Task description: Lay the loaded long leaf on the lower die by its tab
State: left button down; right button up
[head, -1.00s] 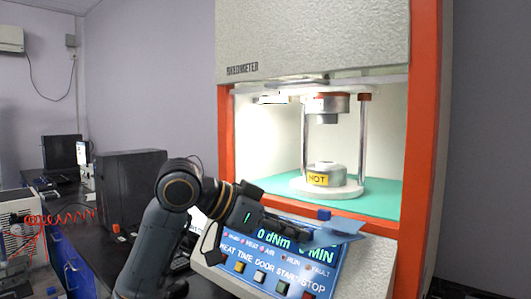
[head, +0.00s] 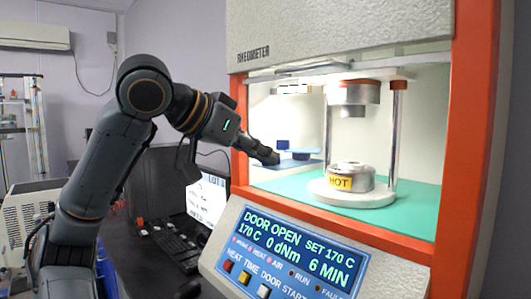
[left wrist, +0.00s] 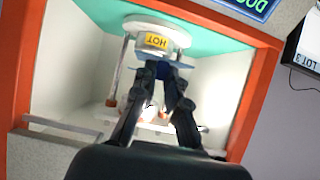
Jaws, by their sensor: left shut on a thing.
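My left gripper (head: 272,157) is shut on the blue long leaf (head: 310,163), holding it up inside the open chamber at its left side. My right gripper is not seen.
The upper die (head: 352,93) hangs above the lower die, between metal columns (head: 394,140). The orange frame (head: 240,130) borders the opening. The green chamber floor (head: 420,200) is clear around the die plate. The control panel (head: 290,255) reads DOOR OPEN.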

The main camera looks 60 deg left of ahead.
aim_at(308, 149)
pick_arm(q)
jog(key=shift+s+r, duration=0.15)
jog(key=shift+w+a+p, duration=0.1)
jog(key=shift+w+p, duration=0.5)
jog(key=shift+w, duration=0.3)
jog(key=shift+w+a+p, duration=0.15)
jog(key=shift+w+p, duration=0.5)
jog(key=shift+w, duration=0.35)
jog(key=shift+w+a+p, duration=0.1)
jog(key=shift+w+p, duration=0.5)
jog(key=shift+w, duration=0.4)
jog(key=shift+w+a+r+p, duration=0.1)
jog(key=shift+w+a+p, duration=0.05)
jog(key=shift+w+p, duration=1.15)
jog(key=shift+w+a+p, duration=0.15)
jog(key=shift+w+p, duration=0.95)
jog(key=shift+w, duration=0.35)
jog(key=w+p, duration=0.2)
jog(key=p, duration=0.1)
jog(key=w+p, duration=0.2)
jog(key=shift+w+a, duration=0.1)
jog(key=shift+a, duration=0.15)
jog(key=shift+f+p+x, duration=0.2)
jog(key=shift+p+x, duration=1.85)
jog(key=shift+x, duration=0.6)
